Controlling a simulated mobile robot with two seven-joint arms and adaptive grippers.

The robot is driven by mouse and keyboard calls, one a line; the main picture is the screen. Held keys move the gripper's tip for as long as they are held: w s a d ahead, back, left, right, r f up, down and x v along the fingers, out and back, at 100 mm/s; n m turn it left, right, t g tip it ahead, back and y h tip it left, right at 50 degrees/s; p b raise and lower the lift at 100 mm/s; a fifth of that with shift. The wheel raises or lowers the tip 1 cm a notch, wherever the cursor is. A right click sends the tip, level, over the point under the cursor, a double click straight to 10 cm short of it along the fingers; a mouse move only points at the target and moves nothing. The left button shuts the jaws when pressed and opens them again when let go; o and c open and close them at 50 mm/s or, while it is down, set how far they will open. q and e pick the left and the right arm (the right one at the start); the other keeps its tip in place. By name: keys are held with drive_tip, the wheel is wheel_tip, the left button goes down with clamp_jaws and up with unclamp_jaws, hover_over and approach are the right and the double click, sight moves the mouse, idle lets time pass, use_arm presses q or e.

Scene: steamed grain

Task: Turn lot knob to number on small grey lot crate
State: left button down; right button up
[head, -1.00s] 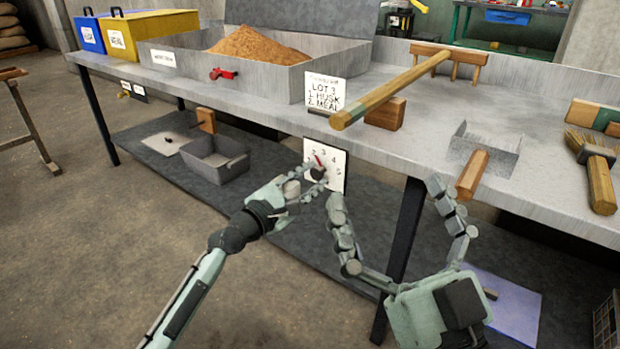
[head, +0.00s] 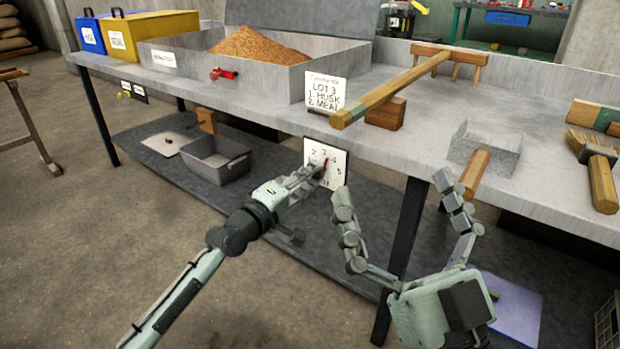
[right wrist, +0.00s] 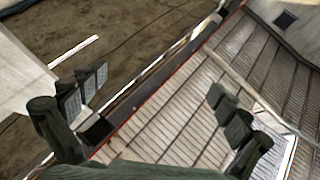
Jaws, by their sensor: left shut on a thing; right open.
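The lot knob sits on a white numbered dial plate (head: 339,172) on the bench's front edge. Its red pointer (head: 326,162) now stands near upright, around the 3; the exact number is hard to read. My left gripper (head: 318,171) is shut on the knob, whose body is mostly hidden by the fingers. My right gripper (head: 393,186) is open and empty, right of the dial; its spread fingers also show in the right wrist view (right wrist: 150,115). A small grey crate (head: 232,171) sits on the lower shelf; I can read no number on it.
A card (head: 325,92) above the dial reads LOT 3, 1. HUSK, 2. MEAL. A grain tray (head: 275,82), a wooden rake (head: 395,88), a metal scoop (head: 487,145) and a brush (head: 600,175) lie on the bench. A table leg (head: 403,240) stands behind my right gripper.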

use_arm(q)
drive_tip(key=shift+m+p, duration=1.45)
drive_tip(key=shift+m, duration=4.65)
use_arm(e)
wheel_tip(320, 180, down, 9)
drive_tip(key=w+g+h, duration=0.2)
drive_tip(key=w+g, duration=0.1)
drive_tip(key=g, duration=0.3)
drive_tip(key=shift+d+f, duration=0.15)
drive_tip(key=shift+d, duration=0.2)
use_arm(q)
drive_tip(key=c, duration=1.2)
unclamp_jaws()
